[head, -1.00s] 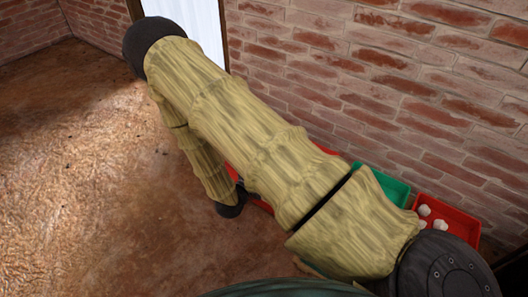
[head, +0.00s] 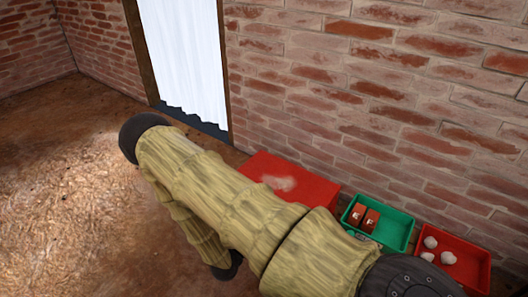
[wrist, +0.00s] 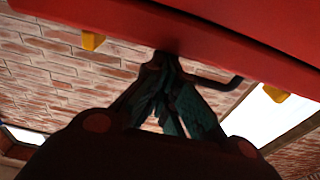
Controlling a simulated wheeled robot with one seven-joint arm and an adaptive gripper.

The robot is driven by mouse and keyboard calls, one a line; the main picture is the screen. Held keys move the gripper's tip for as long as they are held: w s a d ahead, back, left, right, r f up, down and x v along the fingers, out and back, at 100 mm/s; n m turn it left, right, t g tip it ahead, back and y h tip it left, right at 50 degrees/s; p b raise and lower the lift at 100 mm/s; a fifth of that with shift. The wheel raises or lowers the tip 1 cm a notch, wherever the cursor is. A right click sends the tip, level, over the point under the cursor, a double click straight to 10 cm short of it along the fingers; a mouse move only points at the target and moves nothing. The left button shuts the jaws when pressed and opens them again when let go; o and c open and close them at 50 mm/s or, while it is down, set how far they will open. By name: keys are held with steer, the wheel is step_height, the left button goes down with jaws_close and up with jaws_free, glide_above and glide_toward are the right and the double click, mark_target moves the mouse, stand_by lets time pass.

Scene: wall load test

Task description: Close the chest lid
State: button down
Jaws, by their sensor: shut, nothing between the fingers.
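The red chest (head: 315,188) stands by the brick wall in the head view, with a pale worn patch on its red top surface. My arm hides its front and lower part, so how far the lid stands open is unclear there. In the wrist view a red panel edge (wrist: 190,38), apparently the lid, spans the top of the picture, with two yellow latches and a dark bent handle hanging from it. My gripper (wrist: 168,62) is shut and empty, its tips at or very near this edge; contact cannot be told. The gripper is hidden in the head view.
Right of the chest are a green tray (head: 398,236) with red boxes and a red tray (head: 478,268) with several whitish lumps. A white curtained doorway (head: 182,60) is behind, left of the chest. Brown floor at left is clear.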

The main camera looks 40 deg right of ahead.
steer(key=shift+a+f, duration=0.3)
steer(key=shift+f, duration=0.45)
step_height(320, 180, up, 6)
steer(key=p, duration=0.4)
steer(key=s+a+f+p, duration=0.1)
steer(key=a+f, duration=0.3)
steer(key=a, duration=0.4)
steer(key=shift+s+a+p, duration=0.3)
steer(key=shift+a+p, duration=0.05)
steer(key=shift+p, duration=0.55)
